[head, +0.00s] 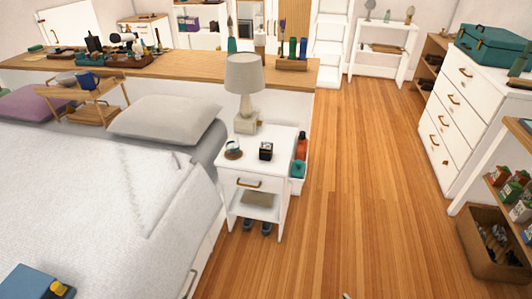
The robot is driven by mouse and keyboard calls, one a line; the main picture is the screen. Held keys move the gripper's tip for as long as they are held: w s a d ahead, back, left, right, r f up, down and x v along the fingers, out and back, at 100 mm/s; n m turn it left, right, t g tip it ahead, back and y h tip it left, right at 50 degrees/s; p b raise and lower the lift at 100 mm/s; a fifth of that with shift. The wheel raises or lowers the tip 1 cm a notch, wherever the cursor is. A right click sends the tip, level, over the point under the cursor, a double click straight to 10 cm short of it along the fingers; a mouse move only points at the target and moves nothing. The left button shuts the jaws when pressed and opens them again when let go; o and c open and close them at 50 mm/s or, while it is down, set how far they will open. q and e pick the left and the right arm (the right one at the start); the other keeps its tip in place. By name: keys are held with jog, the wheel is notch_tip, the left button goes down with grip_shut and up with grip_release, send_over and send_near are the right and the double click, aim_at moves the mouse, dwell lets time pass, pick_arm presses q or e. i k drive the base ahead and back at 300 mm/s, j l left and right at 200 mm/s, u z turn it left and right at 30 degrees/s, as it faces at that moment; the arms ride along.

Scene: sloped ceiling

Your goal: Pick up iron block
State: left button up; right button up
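I cannot single out an iron block for certain. A small dark, block-like object (266,151) with a light patch stands on top of the white nightstand (268,140), right of the lamp base. It is too small to tell whether it is iron. Neither of my grippers can be made out. A tiny dark tip shows at the bottom edge right of centre, too little to identify.
A grey lamp (243,75) and a small round item (233,149) share the nightstand top. The bed (90,190) fills the left. Open wooden floor (345,190) lies right of the nightstand. A white dresser (450,110) and a brown box (485,245) stand at right.

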aim_at(266, 149)
jog(key=u, duration=2.25)
jog(key=k+l, duration=0.1)
jog(key=l, duration=0.45)
jog(key=k+l, duration=0.1)
jog(key=l, duration=0.45)
jog(key=k+l+u, duration=0.1)
jog(key=l, duration=0.45)
jog(key=k+l, duration=0.15)
jog(key=l, duration=0.35)
jog(key=k+l, duration=0.1)
jog(key=l, duration=0.45)
jog(key=k+l, duration=0.1)
jog(key=l, duration=0.45)
jog(key=k+l+u, duration=0.1)
jog(key=l, duration=0.4)
jog(key=k+l, duration=0.2)
jog(key=l, duration=0.35)
